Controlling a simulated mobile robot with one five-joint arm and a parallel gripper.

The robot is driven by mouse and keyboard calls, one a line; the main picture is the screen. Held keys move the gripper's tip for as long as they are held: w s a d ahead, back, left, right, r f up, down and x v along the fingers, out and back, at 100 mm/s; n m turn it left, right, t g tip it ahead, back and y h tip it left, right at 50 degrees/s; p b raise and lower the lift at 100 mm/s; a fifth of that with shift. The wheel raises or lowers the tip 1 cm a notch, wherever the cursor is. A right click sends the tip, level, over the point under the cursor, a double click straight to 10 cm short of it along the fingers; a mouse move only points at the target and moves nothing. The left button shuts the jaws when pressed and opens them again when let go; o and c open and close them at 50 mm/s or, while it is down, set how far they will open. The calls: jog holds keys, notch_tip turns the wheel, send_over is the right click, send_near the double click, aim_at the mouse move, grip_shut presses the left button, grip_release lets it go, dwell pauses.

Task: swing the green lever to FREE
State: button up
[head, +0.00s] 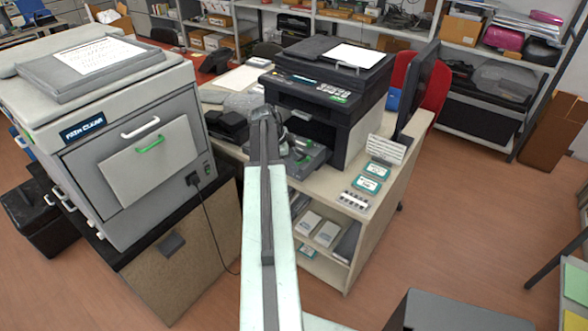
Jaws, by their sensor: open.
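The black printer (328,95) stands on the desk with its front open. A grey unit (312,160) sits at its opening, partly hidden behind my arm. A small green part, which may be the green lever (300,154), shows on that unit; its position and any FREE marking are too small to read. My gripper (284,137) is at the far end of my arm, just in front of the printer's opening and close above the grey unit. It is open and appears empty. I cannot tell whether it touches the lever.
A large grey copier (125,140) with a green handle (150,144) and a "PATH CLEAR" display stands at left. The shelf below (325,235) holds boxes.

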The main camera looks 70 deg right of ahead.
jog(key=shift+s+d+f, duration=0.1)
jog(key=shift+f, duration=0.05)
grip_shut()
jog(key=shift+s+a+n+t+h, duration=0.25)
jog(key=shift+s+n, duration=0.15)
jog(key=shift+n, duration=0.35)
jog(key=shift+s+a+n+t+h, duration=0.15)
jog(key=shift+s+a+n+t, duration=0.2)
jog(key=shift+n, duration=0.4)
jog(key=shift+d, duration=0.1)
grip_release()
jog(key=shift+s, duration=0.1)
